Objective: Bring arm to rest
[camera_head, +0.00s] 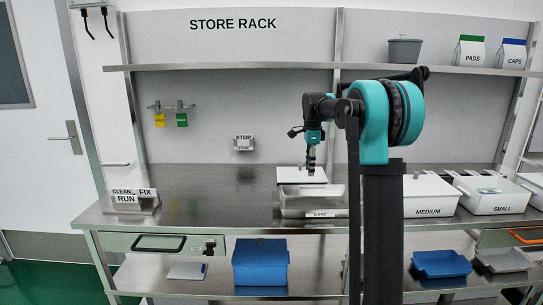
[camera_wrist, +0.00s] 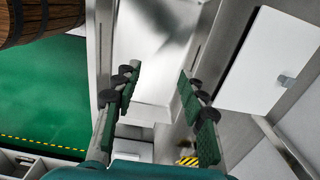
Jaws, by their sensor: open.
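My gripper (camera_head: 311,170) hangs at the end of my teal and black arm, over the steel bench in the head view. Its fingertips overlap a white lid or panel (camera_head: 290,175) on a steel box (camera_head: 300,203) in the picture; I cannot tell whether they touch it. In the wrist view my gripper (camera_wrist: 160,88) has its green, black-padded fingers spread apart, with nothing held between them. A pale grey surface shows beyond the gap.
The steel bench (camera_head: 220,190) has free room to the left. White MEDIUM (camera_head: 429,196) and SMALL (camera_head: 494,195) boxes stand at the right. A sign block (camera_head: 135,198) stands at the far left. A shelf (camera_head: 260,66) runs above. A blue bin (camera_head: 260,265) sits below.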

